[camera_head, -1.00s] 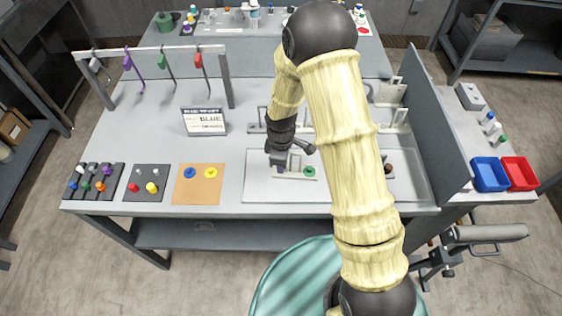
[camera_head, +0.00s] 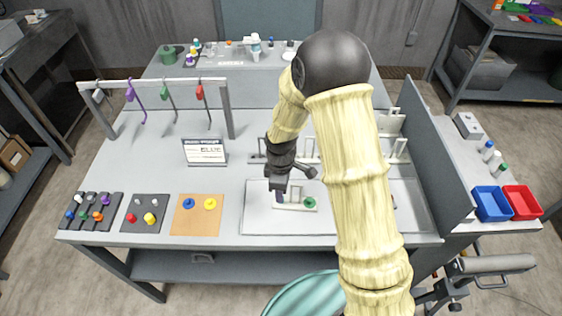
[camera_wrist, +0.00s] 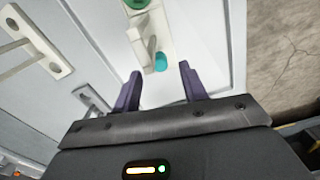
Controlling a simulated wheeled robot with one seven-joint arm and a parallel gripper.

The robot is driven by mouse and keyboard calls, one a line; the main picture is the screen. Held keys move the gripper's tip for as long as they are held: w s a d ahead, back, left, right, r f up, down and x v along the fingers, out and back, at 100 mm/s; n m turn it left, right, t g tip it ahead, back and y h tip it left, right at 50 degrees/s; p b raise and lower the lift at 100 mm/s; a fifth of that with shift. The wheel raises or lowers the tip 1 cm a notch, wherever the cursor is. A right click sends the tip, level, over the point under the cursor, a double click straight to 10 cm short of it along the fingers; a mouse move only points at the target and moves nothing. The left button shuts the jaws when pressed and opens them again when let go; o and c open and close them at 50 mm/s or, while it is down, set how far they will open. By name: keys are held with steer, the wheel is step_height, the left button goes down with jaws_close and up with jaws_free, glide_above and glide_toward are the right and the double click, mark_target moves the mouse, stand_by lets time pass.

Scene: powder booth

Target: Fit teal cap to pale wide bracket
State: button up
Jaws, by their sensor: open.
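The pale bracket (camera_wrist: 150,36) lies on the light tray in front of my gripper in the wrist view. It also shows in the head view (camera_head: 292,207), partly behind my gripper. The teal cap (camera_wrist: 160,62) is at the bracket's near end in the wrist view; I cannot tell whether it is seated on it or only beside it. A green round piece (camera_wrist: 137,3) is at the bracket's far end, also visible in the head view (camera_head: 310,202). My gripper (camera_wrist: 161,86) is open, its purple fingers apart and short of the teal cap, with nothing between them.
Pale brackets (camera_wrist: 22,37) stand on a rack at left in the wrist view. A sign card (camera_head: 205,152), a hook rail (camera_head: 160,82) and pads of coloured caps (camera_head: 145,213) are left on the table. A grey panel (camera_head: 432,150) rises at right, beyond it blue and red bins (camera_head: 492,204).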

step_height(320, 180, up, 14)
steer(key=b, duration=0.1)
steer(key=shift+b, duration=0.3)
stand_by(0.5)
steer(key=s+d+m+t, duration=0.2)
steer(key=s+d+m, duration=1)
steer(key=m, duration=0.3)
steer(key=shift+s+d+f+m+t, duration=0.2)
steer(key=shift+d+f+m+t, duration=0.1)
steer(key=shift+d, duration=0.45)
steer(key=shift+r, duration=0.1)
